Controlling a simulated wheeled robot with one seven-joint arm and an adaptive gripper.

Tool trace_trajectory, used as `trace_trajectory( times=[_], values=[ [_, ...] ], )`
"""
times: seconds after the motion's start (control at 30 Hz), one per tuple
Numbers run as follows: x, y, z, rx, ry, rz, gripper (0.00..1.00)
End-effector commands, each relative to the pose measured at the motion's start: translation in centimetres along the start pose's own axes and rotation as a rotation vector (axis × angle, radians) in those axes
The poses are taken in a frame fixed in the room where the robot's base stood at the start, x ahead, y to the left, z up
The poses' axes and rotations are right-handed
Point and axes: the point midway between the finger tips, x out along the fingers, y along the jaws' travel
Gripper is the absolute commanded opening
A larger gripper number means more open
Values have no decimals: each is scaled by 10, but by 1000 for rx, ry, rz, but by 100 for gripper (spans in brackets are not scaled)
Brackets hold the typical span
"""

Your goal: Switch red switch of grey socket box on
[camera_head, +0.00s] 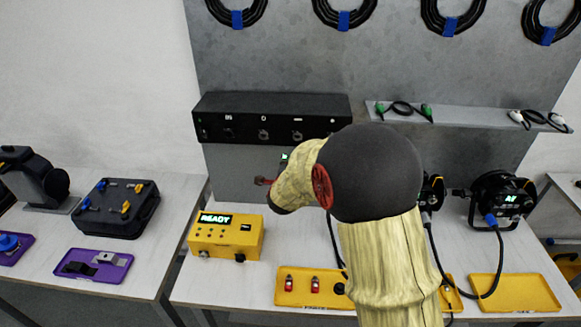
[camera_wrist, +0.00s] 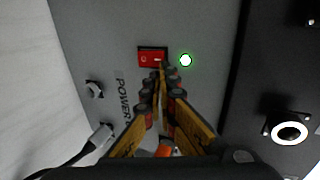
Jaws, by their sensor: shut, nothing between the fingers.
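The red switch (camera_wrist: 150,58) sits on a grey panel (camera_wrist: 205,30), the face of the grey socket box, in the wrist view. A round lamp (camera_wrist: 186,60) right of the switch glows green. The word POWER is printed below left. My gripper (camera_wrist: 161,72) is shut and empty, its fingertips at the lower right edge of the switch and covering a little of it. I cannot tell whether they touch it. In the head view my arm hides the switch and most of the box; a small green glow shows beside my wrist.
A black rack box (camera_head: 272,118) is on the wall above. A yellow box (camera_head: 226,236) reading READY stands on the table (camera_head: 205,283), near a yellow tray (camera_head: 283,298) with small red items. Black lamps (camera_head: 505,198) with cables stand at the right.

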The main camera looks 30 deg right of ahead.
Motion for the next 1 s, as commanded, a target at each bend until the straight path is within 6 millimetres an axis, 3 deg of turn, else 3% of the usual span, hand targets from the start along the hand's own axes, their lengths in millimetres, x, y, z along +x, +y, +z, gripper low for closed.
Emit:
trace_trajectory(
  times=[0.5, 1.0],
  values=[
    [-6, -16, 0, 0, 0, -3, 0],
    [-6, -17, -1, 1, 0, -3, 0]
  ],
)
